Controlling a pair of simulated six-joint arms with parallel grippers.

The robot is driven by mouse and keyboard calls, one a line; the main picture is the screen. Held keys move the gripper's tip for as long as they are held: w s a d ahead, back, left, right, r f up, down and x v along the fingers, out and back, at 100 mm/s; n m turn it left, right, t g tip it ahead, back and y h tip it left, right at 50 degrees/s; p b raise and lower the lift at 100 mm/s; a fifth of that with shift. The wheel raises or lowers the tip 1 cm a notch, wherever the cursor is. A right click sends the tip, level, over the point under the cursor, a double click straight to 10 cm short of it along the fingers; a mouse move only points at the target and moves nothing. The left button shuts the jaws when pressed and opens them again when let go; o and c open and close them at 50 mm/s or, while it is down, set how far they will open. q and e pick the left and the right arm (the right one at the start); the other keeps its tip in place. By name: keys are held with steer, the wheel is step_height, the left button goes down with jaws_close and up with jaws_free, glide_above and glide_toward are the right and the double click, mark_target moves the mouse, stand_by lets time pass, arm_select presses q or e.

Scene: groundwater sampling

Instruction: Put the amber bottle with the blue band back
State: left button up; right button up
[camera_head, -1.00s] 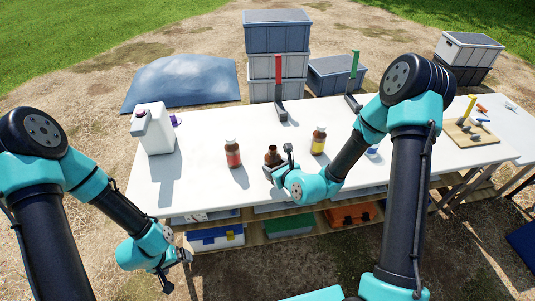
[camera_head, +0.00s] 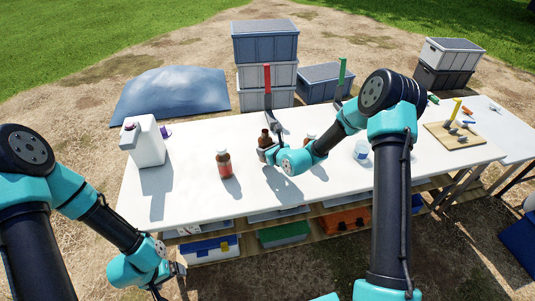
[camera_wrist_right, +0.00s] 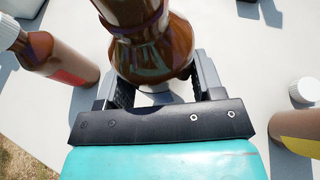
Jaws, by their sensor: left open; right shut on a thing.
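My right gripper (camera_head: 264,151) is shut on an amber bottle with an open, uncapped neck (camera_head: 265,137). The bottle is roughly upright over the table's middle and looks raised off the top. In the right wrist view this bottle (camera_wrist_right: 150,40) stands between the fingers; no blue band shows on it. An amber bottle with a red band (camera_head: 223,164) stands to its left, white-capped. An amber bottle with a yellow band (camera_wrist_right: 300,132) is to its right, mostly hidden by my arm in the head view. My left gripper (camera_head: 180,272) is open and empty, off the table's front left.
The white table (camera_head: 200,200) has a white jug (camera_head: 147,142) at left. A red upright marker (camera_head: 268,85) and a green one (camera_head: 342,72) stand at the back edge. A white container (camera_head: 361,150) and a wooden board (camera_head: 452,135) are at right. The front left is clear.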

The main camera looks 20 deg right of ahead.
steer(key=shift+w+d, duration=0.2)
steer(key=shift+w, duration=0.45)
steer(key=shift+f, duration=0.1)
steer(key=shift+f, duration=1.75)
steer(key=shift+f, duration=0.1)
steer(key=o, duration=1.2)
steer(key=shift+c, duration=0.2)
